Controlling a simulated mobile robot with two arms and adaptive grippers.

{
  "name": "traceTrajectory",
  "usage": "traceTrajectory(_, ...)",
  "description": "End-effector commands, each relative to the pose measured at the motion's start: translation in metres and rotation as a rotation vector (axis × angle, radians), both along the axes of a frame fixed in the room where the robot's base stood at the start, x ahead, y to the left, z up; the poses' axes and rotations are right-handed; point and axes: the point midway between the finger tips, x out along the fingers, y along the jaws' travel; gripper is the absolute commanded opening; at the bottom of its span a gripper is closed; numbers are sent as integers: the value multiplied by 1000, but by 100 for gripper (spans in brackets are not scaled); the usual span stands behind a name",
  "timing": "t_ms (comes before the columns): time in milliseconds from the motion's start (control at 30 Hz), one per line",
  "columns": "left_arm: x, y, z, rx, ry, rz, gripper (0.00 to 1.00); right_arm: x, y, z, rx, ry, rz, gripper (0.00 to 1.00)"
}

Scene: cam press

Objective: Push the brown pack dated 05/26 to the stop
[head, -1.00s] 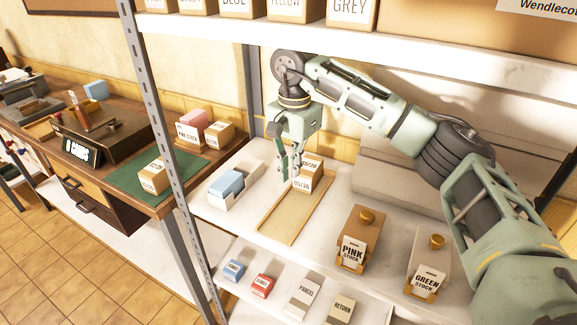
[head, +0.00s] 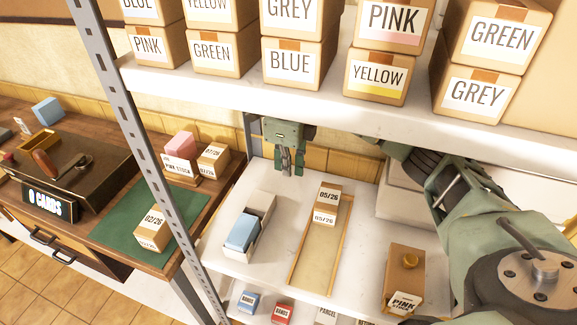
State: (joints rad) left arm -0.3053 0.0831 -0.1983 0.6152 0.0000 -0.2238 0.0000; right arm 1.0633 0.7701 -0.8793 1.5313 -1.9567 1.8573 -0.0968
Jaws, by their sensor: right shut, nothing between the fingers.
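The brown pack dated 05/26 (head: 326,207) is a small box with white date labels on its top and front. It stands upright toward the back end of a shallow wooden track (head: 294,262) with low side rails on the white shelf. I cannot make out a separate stop; the pack hides part of the track's back. My right gripper (head: 286,172) points down, left of the pack and toward the back wall. Its fingers are shut and empty, with a visible gap to the pack. My left gripper is not in view.
A blue block in a pale holder (head: 243,232) lies left of the track. A PINK STOCK box (head: 404,280) stands to the right. The upper shelf (head: 300,98) carries several labelled boxes. A metal post (head: 150,150) stands left. A 02/26 pack (head: 152,230) sits on a green mat.

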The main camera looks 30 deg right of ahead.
Motion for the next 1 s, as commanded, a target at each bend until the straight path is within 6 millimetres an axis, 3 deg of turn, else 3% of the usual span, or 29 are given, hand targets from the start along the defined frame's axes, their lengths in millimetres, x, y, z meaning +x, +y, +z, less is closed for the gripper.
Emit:
traceTrajectory(200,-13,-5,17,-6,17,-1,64,-2,1,-44,1,7,1,0)
traceTrajectory(400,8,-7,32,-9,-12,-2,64,-3,-1,-82,0,5,2,0)
traceTrajectory(600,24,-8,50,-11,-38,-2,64,-25,-20,-80,0,3,3,0)
traceTrajectory(1000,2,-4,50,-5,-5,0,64,-31,-25,-82,1,0,4,0)
